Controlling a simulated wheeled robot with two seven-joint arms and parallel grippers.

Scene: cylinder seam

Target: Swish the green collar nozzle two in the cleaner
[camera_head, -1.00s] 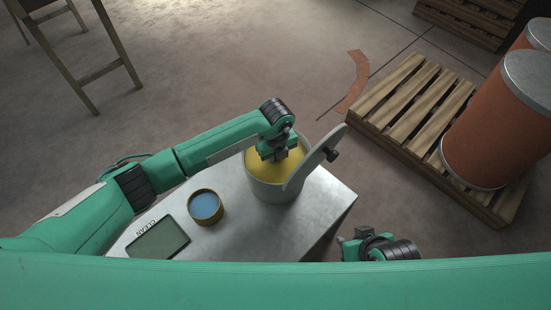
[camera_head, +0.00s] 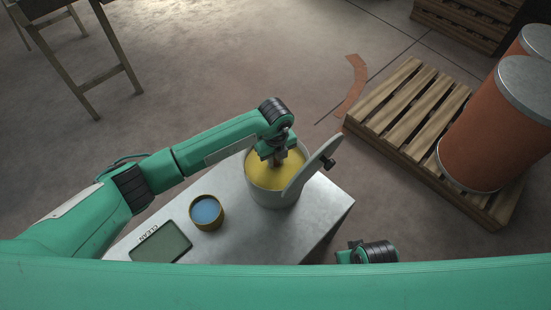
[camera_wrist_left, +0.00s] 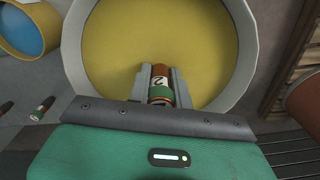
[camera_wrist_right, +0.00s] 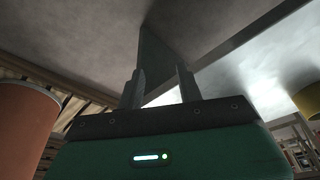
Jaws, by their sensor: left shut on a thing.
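My left gripper (camera_head: 277,160) is over the yellow contents (camera_head: 262,178) of the large pale pot (camera_head: 272,197). It is shut on a nozzle with a green collar (camera_wrist_left: 161,92), which shows a dark 2 on a white band and an orange-brown end in the left wrist view. I cannot tell whether the nozzle's tip touches the yellow surface. A small ochre can of blue liquid (camera_head: 207,210) stands left of the pot. My right gripper (camera_wrist_right: 160,90) is open and empty, low beside the table's right side.
A raised lid (camera_head: 313,167) stands at the pot's right rim. A pad marked CLEAN (camera_head: 161,243) lies on the metal table (camera_head: 235,238). Orange drums (camera_head: 490,135) stand on a pallet at the right.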

